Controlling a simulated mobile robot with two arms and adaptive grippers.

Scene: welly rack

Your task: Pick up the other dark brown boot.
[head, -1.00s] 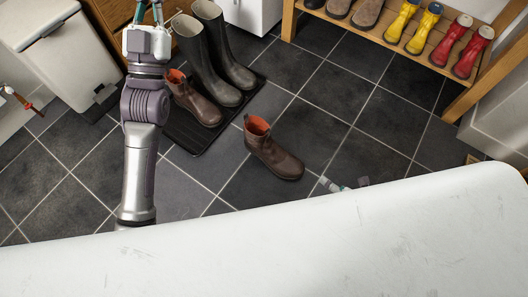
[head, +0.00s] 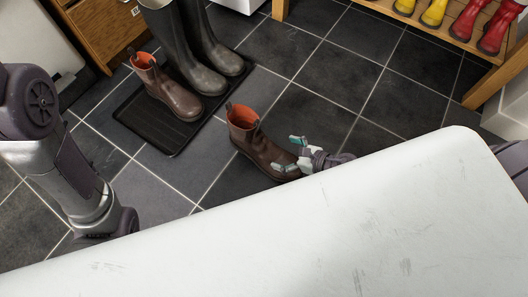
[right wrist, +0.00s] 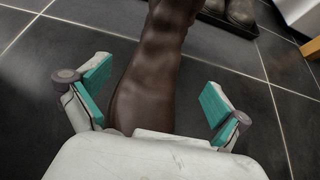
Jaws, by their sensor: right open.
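A dark brown ankle boot (head: 253,137) with an orange lining stands upright on the dark floor tiles. My right gripper (head: 290,154) is open at its toe end in the head view. In the right wrist view the boot (right wrist: 150,85) lies between the two teal-padded fingers (right wrist: 152,98), with a gap on each side. Another dark brown boot (head: 167,92) stands on the black tray (head: 153,138) to the left. My left arm shows at the left of the head view, but its gripper is out of view.
Tall grey-green wellies (head: 208,73) stand on the tray beside the brown boot. A wooden rack (head: 500,62) with yellow and red boots is at the upper right. A white surface (head: 330,225) fills the front of the head view.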

